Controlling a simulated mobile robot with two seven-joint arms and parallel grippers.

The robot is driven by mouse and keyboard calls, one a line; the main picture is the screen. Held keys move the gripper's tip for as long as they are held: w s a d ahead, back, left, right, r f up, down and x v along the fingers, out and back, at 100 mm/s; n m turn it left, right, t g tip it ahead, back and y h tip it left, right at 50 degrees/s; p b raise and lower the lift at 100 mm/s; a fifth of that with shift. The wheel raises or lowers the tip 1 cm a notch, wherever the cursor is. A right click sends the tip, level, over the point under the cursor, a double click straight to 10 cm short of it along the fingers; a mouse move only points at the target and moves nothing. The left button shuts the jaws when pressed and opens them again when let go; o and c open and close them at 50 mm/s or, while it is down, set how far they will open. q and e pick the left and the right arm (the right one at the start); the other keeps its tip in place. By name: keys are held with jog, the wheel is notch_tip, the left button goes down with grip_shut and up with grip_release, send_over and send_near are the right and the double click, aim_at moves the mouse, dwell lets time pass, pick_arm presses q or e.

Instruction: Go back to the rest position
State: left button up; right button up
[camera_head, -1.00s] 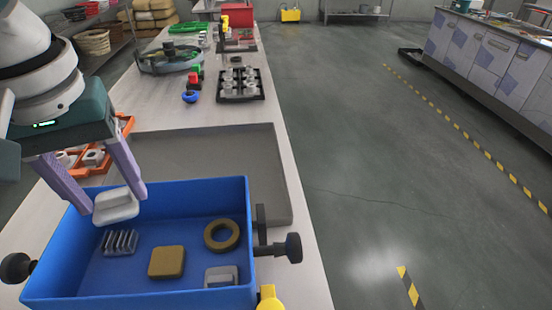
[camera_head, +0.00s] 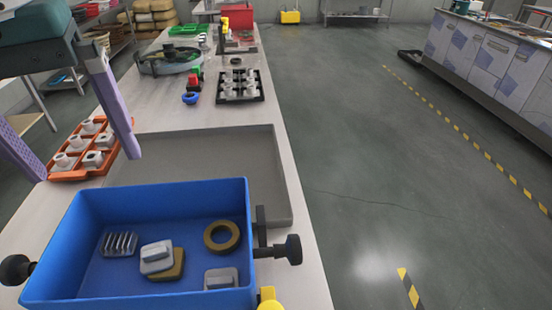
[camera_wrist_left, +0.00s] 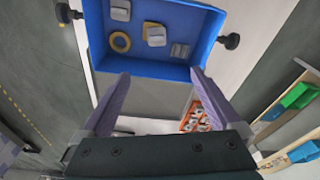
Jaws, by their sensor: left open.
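My left gripper (camera_head: 75,125) is open and empty, raised above the table at the left of the head view, behind and left of the blue tank. Its two purple fingers stand wide apart in the left wrist view (camera_wrist_left: 157,100). A blue tank (camera_head: 170,197) stands at the near end of the table. In it a pale grey part (camera_head: 156,257) lies partly on a tan square block (camera_head: 172,270). A brass-coloured ring (camera_head: 222,237), a ribbed grey part (camera_head: 119,243) and another grey part (camera_head: 221,278) lie on the tank floor. My right gripper is not in view.
An orange tray (camera_head: 80,173) with several pale parts stands left of the tank. A grey tray (camera_head: 265,165) lies behind the tank. A black rack (camera_head: 240,98) with grey parts stands farther back. Black knobs (camera_head: 288,250) stick out from the tank's sides.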

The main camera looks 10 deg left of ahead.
pick_arm(q)
jog(key=r, duration=0.3)
jog(key=shift+s+d+r, duration=0.1)
jog(key=shift+s+d, duration=0.05)
jog(key=shift+s, duration=0.1)
jog(key=s+d+f+m+t+h, duration=0.1)
jog(key=s+d+f+m+h, duration=0.15)
jog(key=d+f, duration=0.25)
jog(key=s+d+f+m+t+h, duration=0.1)
jog(key=s+d+f+m, duration=0.2)
jog(key=d+f+m, duration=0.15)
jog(key=s+a+f+y, duration=0.2)
jog(key=s+a+f, duration=0.3)
jog(key=s+a, duration=0.3)
notch_tip(320, 180, up, 30)
jog(key=p, duration=3)
jog(key=shift+s+d+r+m, duration=0.2)
jog(key=shift+s+d+m, duration=0.2)
